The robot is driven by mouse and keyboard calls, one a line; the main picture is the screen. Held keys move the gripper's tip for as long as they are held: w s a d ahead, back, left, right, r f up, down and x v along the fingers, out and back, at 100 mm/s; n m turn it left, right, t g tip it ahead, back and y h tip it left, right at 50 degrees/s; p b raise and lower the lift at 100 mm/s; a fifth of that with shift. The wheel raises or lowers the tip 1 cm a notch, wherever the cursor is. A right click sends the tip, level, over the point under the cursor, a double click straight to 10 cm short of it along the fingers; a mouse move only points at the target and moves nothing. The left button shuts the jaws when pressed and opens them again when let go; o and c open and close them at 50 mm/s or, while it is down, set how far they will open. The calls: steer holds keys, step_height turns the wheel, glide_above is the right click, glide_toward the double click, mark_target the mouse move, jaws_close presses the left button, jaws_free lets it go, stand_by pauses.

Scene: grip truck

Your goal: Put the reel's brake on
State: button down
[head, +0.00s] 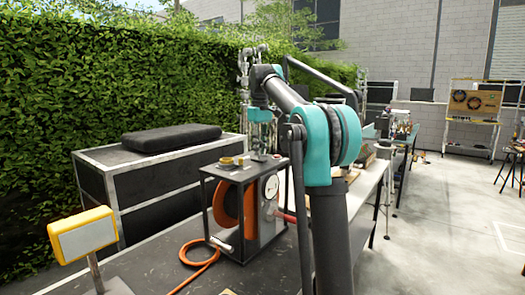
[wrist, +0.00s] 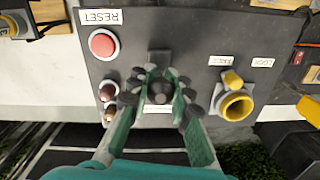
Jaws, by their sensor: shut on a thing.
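The reel (head: 232,207) is an orange drum inside a dark open-framed box, with an orange hose leading out onto the table. My gripper (head: 262,153) is over the box's top panel. In the wrist view my gripper (wrist: 160,92) is shut on a dark knob (wrist: 160,91) that stands on the grey panel (wrist: 190,45). A white label beside the knob is partly hidden by the fingers. To its right is a yellow ring with a yellow knob (wrist: 235,103). Two upside-down labels are near it, one reading LOCK (wrist: 262,62), the other apparently FREE (wrist: 219,61).
A red button (wrist: 102,45) labelled RESET and small brownish knobs (wrist: 107,92) are left of my gripper. A yellow-framed sign (head: 84,234) stands at the table's front left. A black case (head: 170,138) lies on a cabinet behind.

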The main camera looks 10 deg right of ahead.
steer(key=g+h, duration=0.1)
steer(key=w+a+g+h, duration=0.1)
steer(key=g+h, duration=0.1)
steer(key=shift+w+a+f+g+h, duration=0.15)
steer(key=shift+w+a+g+h, duration=0.15)
steer(key=shift+w+a+h, duration=0.1)
stand_by(0.4)
steer(key=c, duration=1.3)
jaws_free()
steer(key=shift+c, duration=0.2)
steer(key=shift+d, duration=0.1)
